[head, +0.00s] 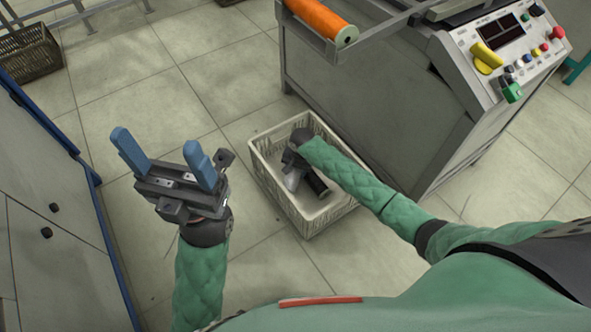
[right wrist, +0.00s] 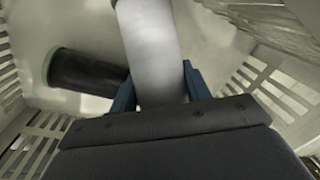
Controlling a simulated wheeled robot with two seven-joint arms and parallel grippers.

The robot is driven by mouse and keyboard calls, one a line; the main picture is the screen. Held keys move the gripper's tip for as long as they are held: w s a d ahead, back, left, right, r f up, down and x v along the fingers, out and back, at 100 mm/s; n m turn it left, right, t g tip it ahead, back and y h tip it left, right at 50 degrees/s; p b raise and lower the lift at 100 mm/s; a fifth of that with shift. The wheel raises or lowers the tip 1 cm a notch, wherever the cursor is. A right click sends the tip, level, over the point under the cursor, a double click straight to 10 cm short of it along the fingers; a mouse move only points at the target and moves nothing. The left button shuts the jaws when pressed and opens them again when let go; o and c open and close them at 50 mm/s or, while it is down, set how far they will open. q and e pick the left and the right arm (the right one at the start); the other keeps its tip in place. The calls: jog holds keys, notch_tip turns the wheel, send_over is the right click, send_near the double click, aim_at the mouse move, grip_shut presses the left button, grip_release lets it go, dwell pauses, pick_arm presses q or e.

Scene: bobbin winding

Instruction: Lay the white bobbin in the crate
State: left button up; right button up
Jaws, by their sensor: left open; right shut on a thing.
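The white bobbin (right wrist: 150,45) is between the blue fingers of my right gripper (right wrist: 160,88), which is shut on it. In the head view the white bobbin (head: 291,181) shows only in part below my right gripper, inside the pale plastic crate (head: 328,217). I cannot tell whether it touches the crate floor. A black bobbin (right wrist: 88,74) with a green end lies in the crate beside it; it also shows in the head view (head: 316,184). My left gripper (head: 157,146) is open and empty, left of the crate.
The grey machine (head: 375,110) stands right behind the crate, with an orange bobbin (head: 322,20) at its top edge and a control panel (head: 505,40). A blue-edged cabinet (head: 50,235) is at the left. A dark basket (head: 28,52) stands far left. Tiled floor lies clear between.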

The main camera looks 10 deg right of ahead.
jog(key=shift+f, duration=0.45)
jog(key=o, duration=1)
